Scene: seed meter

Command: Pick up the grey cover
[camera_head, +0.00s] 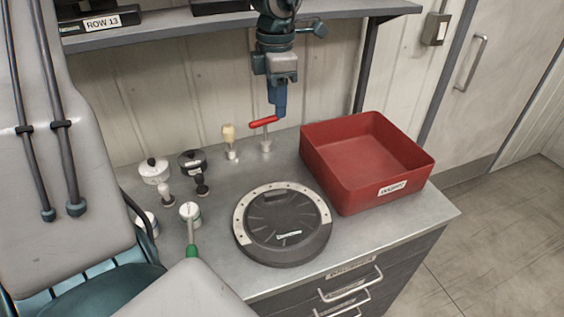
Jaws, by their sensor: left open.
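A round dark grey cover (272,215) lies flat on the metal bench, with a ribbed middle, a small label and a pale dotted rim around much of its edge. My left gripper (279,106) hangs pointing down from the top of the view, above the back of the bench. It is seen nearly edge-on and is open, with nothing visible in it. It is behind and above the cover, well apart from it. A red-handled tool (263,122) stands upright close to its fingertips; whether they touch I cannot tell. My right gripper is not seen.
A red tray (345,190) stands right of the cover, close to it. A shelf (200,24) overhangs the back. Clear bench lies around the cover's front.

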